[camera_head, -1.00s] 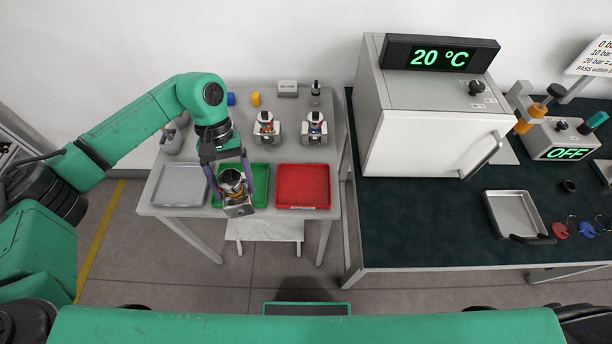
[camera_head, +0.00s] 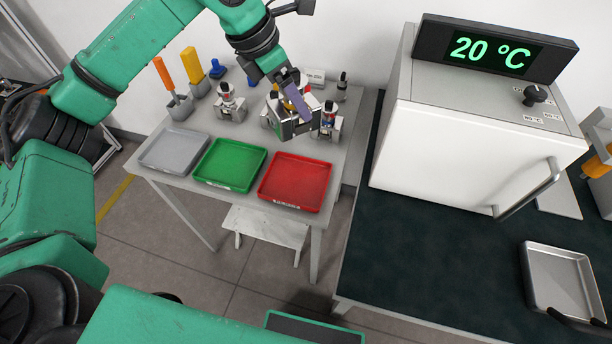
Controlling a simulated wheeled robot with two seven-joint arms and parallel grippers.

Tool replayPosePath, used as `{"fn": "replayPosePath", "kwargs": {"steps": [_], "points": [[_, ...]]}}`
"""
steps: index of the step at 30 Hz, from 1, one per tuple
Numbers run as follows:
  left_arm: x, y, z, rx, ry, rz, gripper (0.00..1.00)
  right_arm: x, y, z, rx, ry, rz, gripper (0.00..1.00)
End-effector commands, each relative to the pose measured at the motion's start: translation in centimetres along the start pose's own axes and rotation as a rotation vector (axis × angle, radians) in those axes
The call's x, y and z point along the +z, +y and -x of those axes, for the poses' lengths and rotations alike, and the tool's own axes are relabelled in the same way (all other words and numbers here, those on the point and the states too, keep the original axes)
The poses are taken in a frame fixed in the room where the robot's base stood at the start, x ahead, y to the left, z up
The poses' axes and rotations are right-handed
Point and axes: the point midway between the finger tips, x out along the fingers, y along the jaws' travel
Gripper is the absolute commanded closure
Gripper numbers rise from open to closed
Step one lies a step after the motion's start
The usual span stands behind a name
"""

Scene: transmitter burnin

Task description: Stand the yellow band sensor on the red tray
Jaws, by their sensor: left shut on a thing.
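My left gripper (camera_head: 293,118) is shut on a sensor with a yellow band (camera_head: 289,94), held above the back right of the table, behind the red tray. The gripper's fingers hide much of the sensor, so I cannot tell its exact tilt or whether anything touches its underside. The red tray (camera_head: 293,184) lies empty at the table's front right, apart from the sensor.
A green tray (camera_head: 229,165) and a grey tray (camera_head: 174,152) lie left of the red one, both empty. A white oven (camera_head: 470,150) stands right.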

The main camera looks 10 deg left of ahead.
Motion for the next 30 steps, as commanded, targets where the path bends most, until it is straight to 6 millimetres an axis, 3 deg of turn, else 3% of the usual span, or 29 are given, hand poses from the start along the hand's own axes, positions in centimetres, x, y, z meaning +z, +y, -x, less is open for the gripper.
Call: {"fn": "replayPosePath", "kwargs": {"steps": [5,16,30], "points": [[-1.2,0.0,-2.7,0.002,0.003,0.014,1.0,0.0,0.0,0.7,0.0,-0.001,0.0,0.5],[-5.1,0.0,-12.0,0.002,0.0,0.012,1.0,-0.4,-1.1,2.6,-0.016,0.002,-0.006,0.5],[-7.5,0.0,-18.0,0.004,-0.003,0.011,1.0,-0.3,-0.6,3.7,-0.009,-0.001,-0.003,0.5]]}}
